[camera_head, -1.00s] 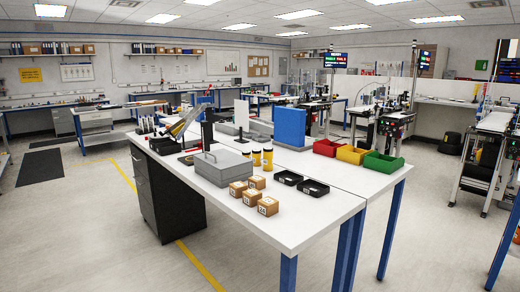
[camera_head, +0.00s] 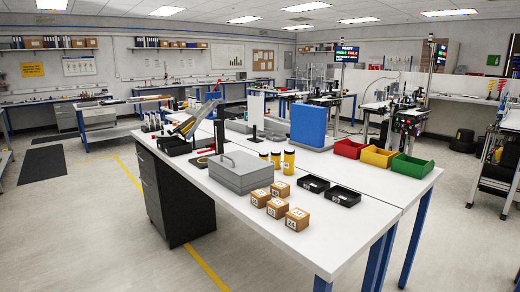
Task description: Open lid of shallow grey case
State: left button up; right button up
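The shallow grey case (camera_head: 240,173) sits on the white workbench (camera_head: 342,228), left of the middle. Its lid is shut, with a handle standing up at its left edge. Neither of my grippers is in the head camera view, so their state cannot be seen.
Several small cardboard boxes (camera_head: 277,208) stand in front of the case, and two black trays (camera_head: 343,196) lie to its right. Yellow bottles (camera_head: 289,160) stand behind it. Red, yellow and green bins (camera_head: 411,167) line the right. A black drawer cabinet (camera_head: 170,203) stands below.

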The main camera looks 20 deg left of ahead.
aim_at(242, 169)
jog(key=i+j+z, duration=0.2)
jog(key=j, duration=0.15)
jog(key=j+z, duration=0.4)
jog(key=j, duration=0.25)
jog(key=i+j+z, duration=0.15)
jog(key=j, duration=0.4)
jog(key=j+z, duration=0.15)
jog(key=j, duration=1.55)
jog(key=i+z, duration=0.05)
